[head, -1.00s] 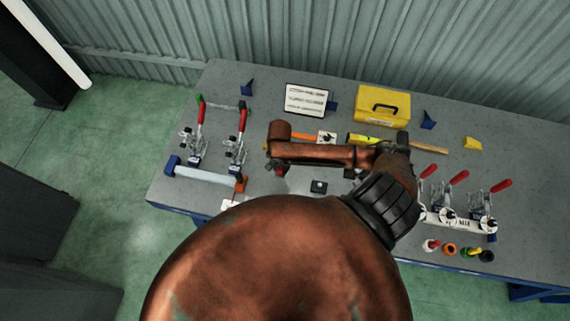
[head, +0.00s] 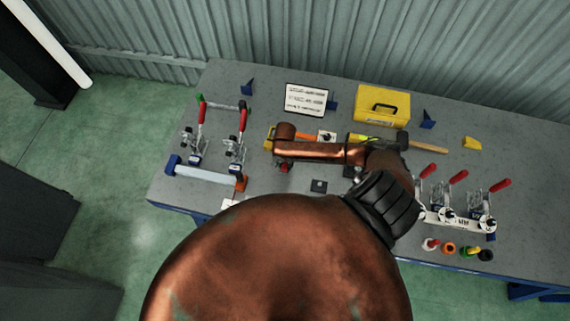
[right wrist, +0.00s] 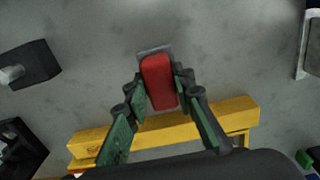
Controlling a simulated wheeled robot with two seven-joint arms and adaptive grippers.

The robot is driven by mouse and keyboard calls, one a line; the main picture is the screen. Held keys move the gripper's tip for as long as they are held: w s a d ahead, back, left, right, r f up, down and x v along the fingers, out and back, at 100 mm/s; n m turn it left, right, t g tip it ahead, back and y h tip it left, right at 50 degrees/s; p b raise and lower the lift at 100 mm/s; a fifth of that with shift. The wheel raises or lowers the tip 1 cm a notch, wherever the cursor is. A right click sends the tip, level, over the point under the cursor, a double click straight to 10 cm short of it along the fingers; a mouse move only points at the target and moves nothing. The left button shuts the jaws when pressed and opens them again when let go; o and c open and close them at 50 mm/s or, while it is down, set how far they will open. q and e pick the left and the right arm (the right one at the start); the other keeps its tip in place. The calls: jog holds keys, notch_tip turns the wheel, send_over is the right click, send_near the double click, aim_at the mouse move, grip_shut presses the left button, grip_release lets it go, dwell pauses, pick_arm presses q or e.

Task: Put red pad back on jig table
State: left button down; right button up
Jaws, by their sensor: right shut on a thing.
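The red pad (right wrist: 159,82), a small rounded red block on a thin grey backing, sits between the fingers of my right gripper (right wrist: 162,88) in the right wrist view. The gripper is shut on it. In the head view only a bit of red (head: 284,168) shows below the end of my right arm, which hides most of the gripper. The pad is over the grey jig table (head: 520,150); I cannot tell whether it touches the top. My left gripper is not in view.
A yellow bar-like piece (right wrist: 190,122) lies close behind the pad. Red-handled clamps (head: 237,150) stand at the left, and more clamps (head: 458,195) at the right. A small dark block (head: 319,186) sits nearby. A yellow case (head: 382,105) stands at the back.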

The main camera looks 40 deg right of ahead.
aim_at(285, 163)
jog(key=o, duration=1)
jog(key=shift+f, duration=0.15)
notch_tip(285, 163, up, 12)
jog(key=shift+r, duration=0.15)
